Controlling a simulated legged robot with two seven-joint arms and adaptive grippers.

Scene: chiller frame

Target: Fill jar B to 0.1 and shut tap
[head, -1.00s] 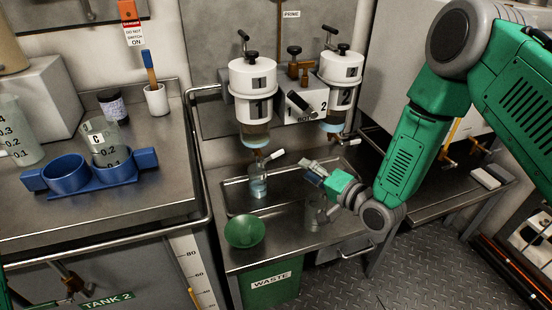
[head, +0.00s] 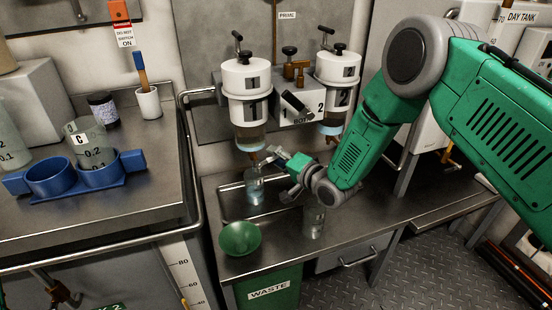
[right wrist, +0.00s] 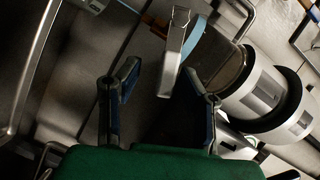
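My left gripper is out of view.
Jar C (head: 90,145) sits in a blue two-ring holder (head: 92,184) on the left bench. A green bowl (head: 239,238) is at the bench's front. Housing 2 (head: 336,88) hangs to the right. Free bench lies right of the jars.

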